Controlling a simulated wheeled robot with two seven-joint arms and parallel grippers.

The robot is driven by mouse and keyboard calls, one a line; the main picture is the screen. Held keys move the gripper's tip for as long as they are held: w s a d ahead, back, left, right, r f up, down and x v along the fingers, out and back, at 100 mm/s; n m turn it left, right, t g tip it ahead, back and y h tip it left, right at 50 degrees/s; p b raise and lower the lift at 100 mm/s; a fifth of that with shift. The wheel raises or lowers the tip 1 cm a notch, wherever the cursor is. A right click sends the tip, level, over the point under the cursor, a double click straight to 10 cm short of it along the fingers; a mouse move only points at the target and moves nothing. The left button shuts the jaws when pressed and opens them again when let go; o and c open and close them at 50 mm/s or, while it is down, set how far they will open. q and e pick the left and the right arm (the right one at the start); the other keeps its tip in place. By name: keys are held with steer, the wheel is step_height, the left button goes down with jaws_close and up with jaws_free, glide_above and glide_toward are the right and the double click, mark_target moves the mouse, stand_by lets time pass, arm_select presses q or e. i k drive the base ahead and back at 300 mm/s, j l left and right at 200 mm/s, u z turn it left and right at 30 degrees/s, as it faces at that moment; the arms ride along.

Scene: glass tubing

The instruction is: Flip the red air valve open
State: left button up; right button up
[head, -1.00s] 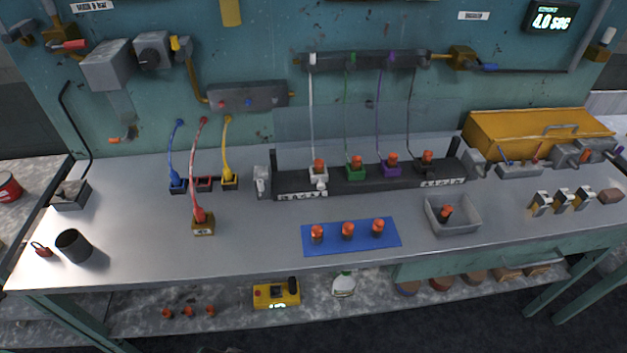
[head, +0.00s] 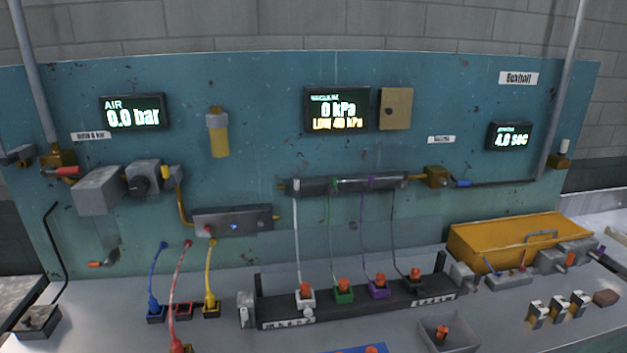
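The red air valve (head: 68,171) is at the left of the teal back panel. Its red handle lies roughly level, pointing right from a brass body (head: 55,158) under a vertical grey pipe. A grey box (head: 97,190) sits just right of it and below. The AIR display (head: 133,112) above reads 0.0 bar. Neither of my grippers is in view.
A second, orange-tipped handle (head: 102,264) sits lower on the panel. Blue, red and yellow tubes (head: 210,270) and a black rack (head: 350,300) stand on the bench below. A bent black rod (head: 47,255) rises at left.

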mark_target(50, 169)
steer(key=u, duration=1.4)
steer(key=j+z, duration=0.1)
steer(key=z, duration=0.25)
steer(key=j+z, duration=0.1)
steer(key=z, duration=0.25)
steer(key=k+j+z, duration=0.15)
steer(key=j, duration=0.25)
steer(key=k+j+z, duration=0.15)
steer(key=j, duration=0.25)
steer(key=k+j+z, duration=0.15)
steer(key=j, duration=0.25)
steer(key=k+j+z, duration=0.15)
steer(key=j, duration=0.2)
steer(key=k+j+z, duration=0.15)
steer(key=j, duration=0.2)
